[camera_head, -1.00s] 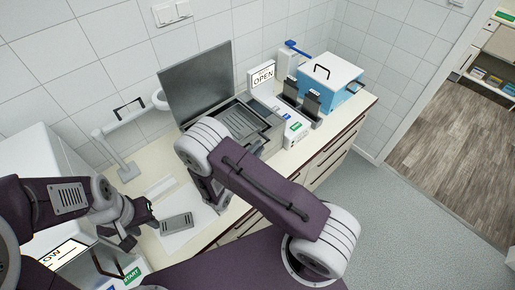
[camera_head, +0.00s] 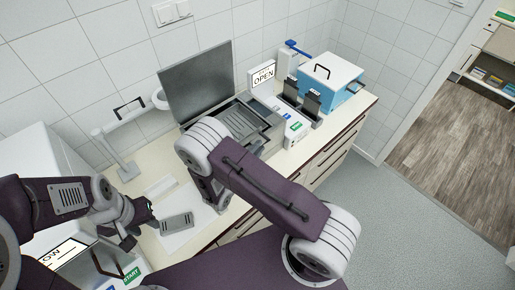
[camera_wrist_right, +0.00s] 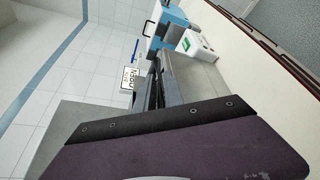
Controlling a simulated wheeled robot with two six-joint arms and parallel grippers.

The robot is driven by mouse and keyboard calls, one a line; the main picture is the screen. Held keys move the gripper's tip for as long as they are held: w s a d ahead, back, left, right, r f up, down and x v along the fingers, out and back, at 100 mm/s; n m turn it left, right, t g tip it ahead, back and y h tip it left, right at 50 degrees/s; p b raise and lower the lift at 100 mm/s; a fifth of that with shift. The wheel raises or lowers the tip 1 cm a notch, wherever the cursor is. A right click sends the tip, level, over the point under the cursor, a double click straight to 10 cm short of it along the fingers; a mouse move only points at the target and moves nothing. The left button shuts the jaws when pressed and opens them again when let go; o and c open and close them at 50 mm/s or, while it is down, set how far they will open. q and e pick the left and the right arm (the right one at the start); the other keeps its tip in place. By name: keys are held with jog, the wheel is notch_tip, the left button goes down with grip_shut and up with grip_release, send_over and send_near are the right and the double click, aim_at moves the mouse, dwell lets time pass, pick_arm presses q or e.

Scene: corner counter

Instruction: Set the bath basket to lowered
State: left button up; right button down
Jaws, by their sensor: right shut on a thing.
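A steel tray-like unit (camera_head: 237,122) with a raised dark grey lid (camera_head: 197,80) stands on the counter; I take it for the bath, but cannot make out its basket or how high it sits. My right arm crosses in front of it, and its gripper is hidden in the head view. In the right wrist view a large purple and black part of mine fills the bottom, and the right gripper's fingertips and what they grip are not clear. My left gripper (camera_head: 133,228) is open, low at the left, beside a grey flat object (camera_head: 176,221) on a white sheet.
An OPEN sign (camera_head: 262,74), a white unit with a green label (camera_head: 297,128), two black upright pieces (camera_head: 302,96) and a blue box (camera_head: 330,82) stand to the right. A START-labelled device (camera_head: 132,273) is at the lower left.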

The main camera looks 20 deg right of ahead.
notch_tip(320, 180, down, 9)
jog(key=b, duration=0.8)
jog(key=shift+s+d+r, duration=0.15)
jog(key=shift+r, duration=0.05)
jog(key=c, duration=1.5)
grip_release()
jog(key=shift+o, duration=0.2)
jog(key=shift+d, duration=0.1)
jog(key=b+v, duration=0.2)
jog(key=v, duration=0.6)
jog(key=shift+s+a, duration=0.2)
jog(key=shift+a, duration=0.2)
jog(key=shift+r, duration=0.1)
